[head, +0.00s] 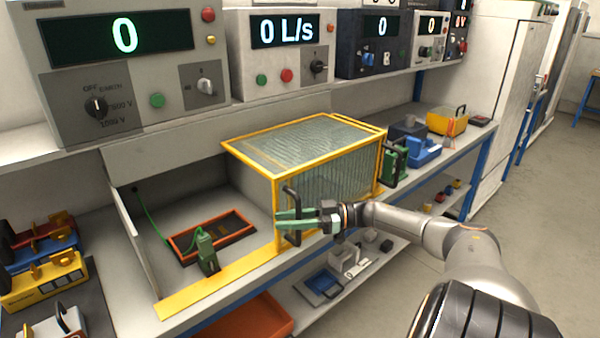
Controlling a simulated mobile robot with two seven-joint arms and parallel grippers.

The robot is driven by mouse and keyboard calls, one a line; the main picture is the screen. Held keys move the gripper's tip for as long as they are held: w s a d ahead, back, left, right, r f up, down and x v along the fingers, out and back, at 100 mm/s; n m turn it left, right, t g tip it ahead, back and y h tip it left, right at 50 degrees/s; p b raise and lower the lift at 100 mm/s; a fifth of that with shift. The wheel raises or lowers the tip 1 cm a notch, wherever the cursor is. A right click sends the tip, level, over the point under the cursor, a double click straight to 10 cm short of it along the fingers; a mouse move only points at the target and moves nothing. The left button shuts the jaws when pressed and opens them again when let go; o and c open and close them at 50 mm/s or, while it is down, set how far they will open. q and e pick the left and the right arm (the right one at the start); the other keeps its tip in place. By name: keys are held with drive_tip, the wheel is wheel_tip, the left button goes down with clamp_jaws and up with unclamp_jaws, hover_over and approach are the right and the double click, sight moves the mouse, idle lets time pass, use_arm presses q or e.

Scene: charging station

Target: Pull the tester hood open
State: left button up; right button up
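The tester hood (325,170) is a clear ribbed box with a yellow frame, over the right part of the tester bay. The bay's left part lies uncovered. A black upright handle (290,193) stands at the hood's front left corner. My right gripper (290,221) reaches in from the right. Its green fingers point left, one on each side of the handle, with a narrow gap between them, and look closed on it. The fingers hide the handle's middle, so the contact itself is not clear. My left gripper is not in view.
An orange-rimmed tray (213,237) and a green plug (206,252) on a cable sit in the uncovered bay. A yellow front strip (215,285) edges the bench. A green device (393,165) and blue device (424,150) stand right of the hood. Instruments line the shelf above.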

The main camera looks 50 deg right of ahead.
drive_tip(key=b+v, duration=0.1)
drive_tip(key=v, duration=1.1)
drive_tip(key=shift+b, duration=0.3)
drive_tip(key=shift+d, duration=0.1)
drive_tip(key=shift+s+d, duration=0.1)
drive_tip(key=shift+s, duration=0.05)
